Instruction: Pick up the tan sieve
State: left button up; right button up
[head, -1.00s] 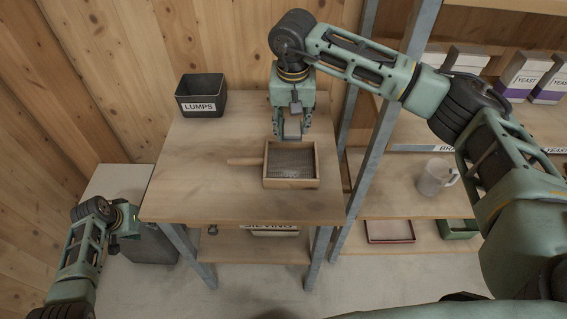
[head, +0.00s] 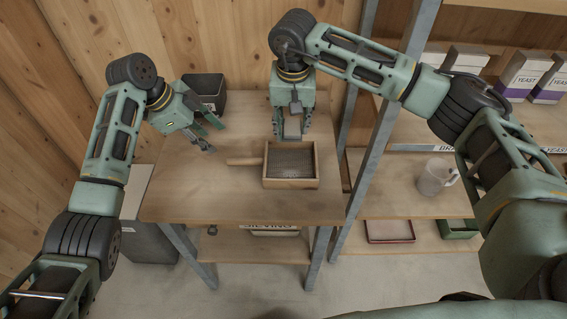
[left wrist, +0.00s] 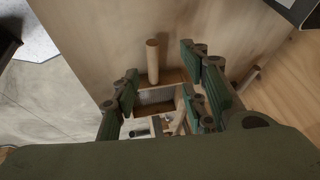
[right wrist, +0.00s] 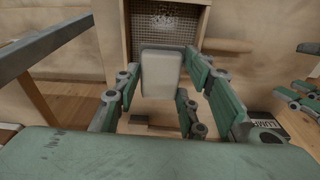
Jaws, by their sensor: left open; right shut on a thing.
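The tan sieve (head: 291,184) lies on the wooden table in the head view, a square wooden frame with grey mesh and a round handle (head: 245,161) pointing left. The handle also shows in the left wrist view (left wrist: 152,62). My left gripper (head: 214,138) is open and empty, above the table to the left of the handle and apart from it. My right gripper (head: 291,134) is just behind the sieve's far edge, shut on a pale block (right wrist: 161,73), which the right wrist view shows between its fingers. What the block is I cannot tell.
A dark bin labelled LUMPS (head: 212,88) stands at the table's back left, partly behind my left arm. The table (head: 190,205) is clear around the handle. A metal post (head: 370,140) and shelves with a clear jug (head: 434,179) and yeast boxes stand to the right.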

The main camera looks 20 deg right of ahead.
pick_arm(q)
jog(key=s+d+m, duration=0.1)
jog(key=d, duration=0.1)
send_over(241, 159)
jog(key=a, duration=0.3)
jog(key=shift+m, duration=0.3)
notch_tip(241, 159, down, 5)
jog(key=shift+f, duration=0.1)
jog(key=shift+s+x, duration=0.15)
jog(key=shift+x, duration=1.4)
jog(key=shift+s+x, duration=0.1)
jog(key=shift+x, duration=1.4)
jog(key=shift+d, duration=0.1)
jog(key=shift+s, duration=0.1)
grip_shut()
